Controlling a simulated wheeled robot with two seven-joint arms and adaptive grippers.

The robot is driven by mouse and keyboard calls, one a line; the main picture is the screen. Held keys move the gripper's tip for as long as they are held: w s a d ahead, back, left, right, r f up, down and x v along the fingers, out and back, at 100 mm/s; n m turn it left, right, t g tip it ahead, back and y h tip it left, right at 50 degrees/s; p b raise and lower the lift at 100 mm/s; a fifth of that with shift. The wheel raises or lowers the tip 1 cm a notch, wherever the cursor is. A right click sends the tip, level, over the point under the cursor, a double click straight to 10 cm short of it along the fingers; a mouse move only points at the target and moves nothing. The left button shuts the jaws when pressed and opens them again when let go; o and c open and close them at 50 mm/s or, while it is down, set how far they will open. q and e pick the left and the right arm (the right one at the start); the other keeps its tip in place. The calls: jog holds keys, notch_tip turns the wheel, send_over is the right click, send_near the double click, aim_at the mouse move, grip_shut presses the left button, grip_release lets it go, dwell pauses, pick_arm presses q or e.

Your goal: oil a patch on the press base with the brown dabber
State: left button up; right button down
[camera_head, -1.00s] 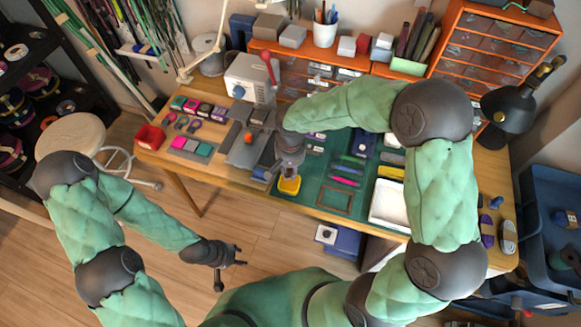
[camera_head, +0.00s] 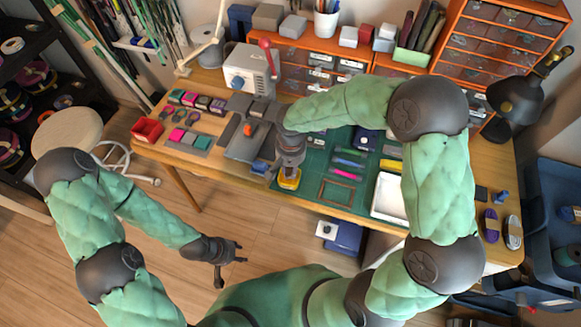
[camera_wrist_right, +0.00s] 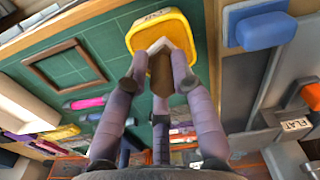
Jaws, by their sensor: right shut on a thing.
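My right gripper (camera_wrist_right: 165,75) is shut on the brown dabber (camera_wrist_right: 161,76), over the yellow dish (camera_wrist_right: 170,22). The dabber's lower end is at the dish; I cannot tell whether it touches the inside. In the head view the yellow dish (camera_head: 289,183) shows just below my right gripper (camera_head: 289,172), on the green mat's left edge. Left of it lies a grey flat metal piece (camera_head: 238,152) with an orange block, probably the press base. My left gripper (camera_head: 230,252) hangs off the table's front left, over the floor; its jaw state is unclear.
A blue block (camera_wrist_right: 265,29) on grey stands beside the dish. A white press-like box (camera_head: 250,72) with a red-knobbed lever stands behind. A wooden frame (camera_head: 336,192), coloured pens and a white tray (camera_head: 389,196) lie to the right. A red box (camera_head: 147,130) is far left.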

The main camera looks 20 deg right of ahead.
jog(key=shift+s+f+b, duration=0.1)
jog(key=shift+f+b, duration=0.4)
jog(key=shift+f, duration=0.1)
dwell(1.6)
jog(key=shift+r, duration=0.1)
jog(key=shift+r+p, duration=2.55)
jog(key=shift+r, duration=0.95)
